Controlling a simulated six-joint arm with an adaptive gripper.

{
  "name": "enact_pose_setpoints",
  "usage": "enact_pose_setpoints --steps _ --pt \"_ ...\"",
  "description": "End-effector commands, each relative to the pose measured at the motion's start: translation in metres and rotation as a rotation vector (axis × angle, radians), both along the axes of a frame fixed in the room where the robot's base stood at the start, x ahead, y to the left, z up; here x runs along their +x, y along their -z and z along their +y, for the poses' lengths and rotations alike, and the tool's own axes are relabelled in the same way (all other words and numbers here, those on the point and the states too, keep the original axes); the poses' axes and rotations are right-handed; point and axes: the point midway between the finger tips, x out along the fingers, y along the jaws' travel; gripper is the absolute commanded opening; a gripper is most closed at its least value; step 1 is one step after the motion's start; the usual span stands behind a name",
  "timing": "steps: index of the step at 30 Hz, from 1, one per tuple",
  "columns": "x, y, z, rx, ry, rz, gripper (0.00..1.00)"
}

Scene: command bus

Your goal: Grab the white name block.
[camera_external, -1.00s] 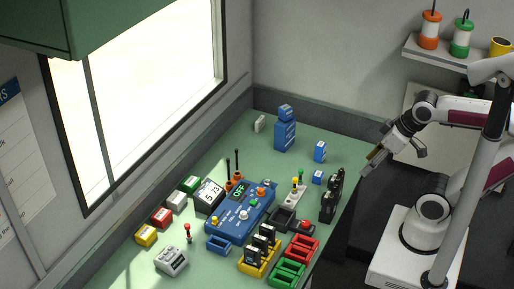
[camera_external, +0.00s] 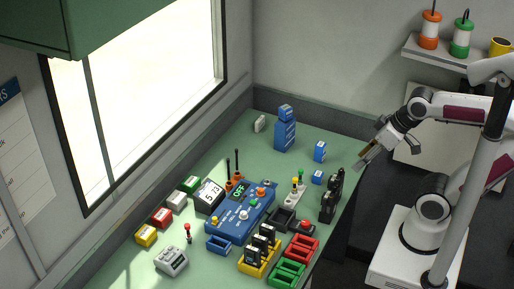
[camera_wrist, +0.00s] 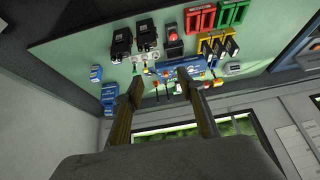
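A white block (camera_external: 177,200) lies on the green table near the window, in a row between a red block (camera_external: 162,216) and a green block (camera_external: 190,184). My gripper (camera_external: 367,158) is in the air at the table's right edge, far from both white blocks. In the wrist view, my gripper (camera_wrist: 163,88) has its two fingers wide apart with nothing between them. I cannot pick out the white block surely in that view.
A blue control box (camera_external: 238,208) with knobs stands mid-table, with a display (camera_external: 208,195) and upright black sticks beside it. A yellow block (camera_external: 146,235) ends the row. Black modules (camera_external: 331,197) stand at the right edge.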

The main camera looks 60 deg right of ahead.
Motion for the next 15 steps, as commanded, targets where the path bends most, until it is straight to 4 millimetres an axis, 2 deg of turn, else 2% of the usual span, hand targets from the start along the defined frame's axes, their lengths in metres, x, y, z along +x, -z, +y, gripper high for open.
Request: enact_pose_setpoints --steps 5,15 --pt "0.041 -0.018 0.010 0.040 -0.009 -0.055 0.39" --pt "0.136 -0.054 0.024 0.118 -0.005 -0.193 0.39"
